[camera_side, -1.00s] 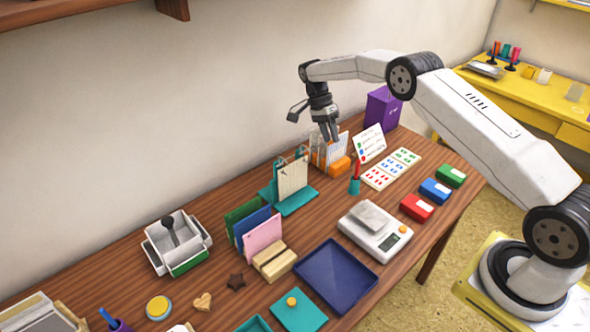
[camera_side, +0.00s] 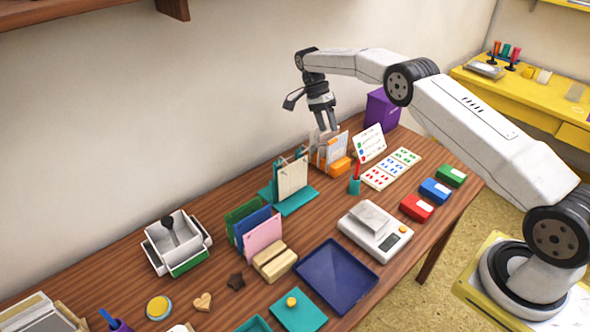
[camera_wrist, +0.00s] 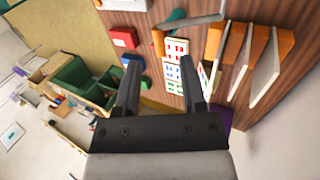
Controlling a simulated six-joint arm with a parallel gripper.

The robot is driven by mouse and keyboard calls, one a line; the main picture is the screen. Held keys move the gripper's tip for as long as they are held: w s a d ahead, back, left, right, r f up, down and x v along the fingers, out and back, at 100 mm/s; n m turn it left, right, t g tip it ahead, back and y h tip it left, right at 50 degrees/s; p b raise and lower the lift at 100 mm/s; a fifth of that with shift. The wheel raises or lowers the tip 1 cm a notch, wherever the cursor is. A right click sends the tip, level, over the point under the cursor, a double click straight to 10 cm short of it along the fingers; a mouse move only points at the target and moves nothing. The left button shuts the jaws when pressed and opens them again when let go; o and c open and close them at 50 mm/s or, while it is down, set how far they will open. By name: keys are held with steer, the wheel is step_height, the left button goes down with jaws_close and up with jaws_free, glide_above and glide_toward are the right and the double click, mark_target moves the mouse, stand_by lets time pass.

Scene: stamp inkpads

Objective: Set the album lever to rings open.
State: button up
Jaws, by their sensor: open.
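The album (camera_side: 292,178) stands upright on a teal base, with cream pages and small rings along its top, left of centre on the wooden table in the side view. I cannot make out its lever, or which way it is set. My gripper (camera_side: 328,124) is to the right of the album and higher, above the orange card holder, apart from the album. In the wrist view my gripper (camera_wrist: 160,66) has its two fingers spread with nothing between them. I cannot pick out the album in the wrist view.
The orange card holder (camera_side: 340,165) with white cards is under my gripper. Left of the album are upright coloured folders (camera_side: 262,238). A scale (camera_side: 376,228) and a blue tray (camera_side: 336,268) lie in front.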

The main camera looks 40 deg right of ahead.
step_height(320, 180, up, 9)
steer(key=shift+w+f, duration=0.2)
steer(key=shift+w, duration=0.15)
stand_by(0.3)
steer(key=shift+f, duration=0.1)
steer(key=c, duration=0.5)
steer(key=shift+s+f, duration=0.1)
steer(key=shift+f, duration=0.1)
jaws_close()
steer(key=s+d+f+m+t+y, duration=0.4)
steer(key=s+f+m+t+y, duration=0.3)
steer(key=m+t, duration=0.3)
steer(key=s+d+f+m+t+y, duration=0.4)
steer(key=s+f+m+t+y, duration=0.3)
steer(key=m, duration=0.7)
step_height(320, 180, down, 3)
steer(key=s+t, duration=0.2)
steer(key=shift+s+d+f+t+y, duration=0.15)
steer(key=shift+s+d+t+y, duration=0.15)
steer(key=shift+t+y, duration=0.1)
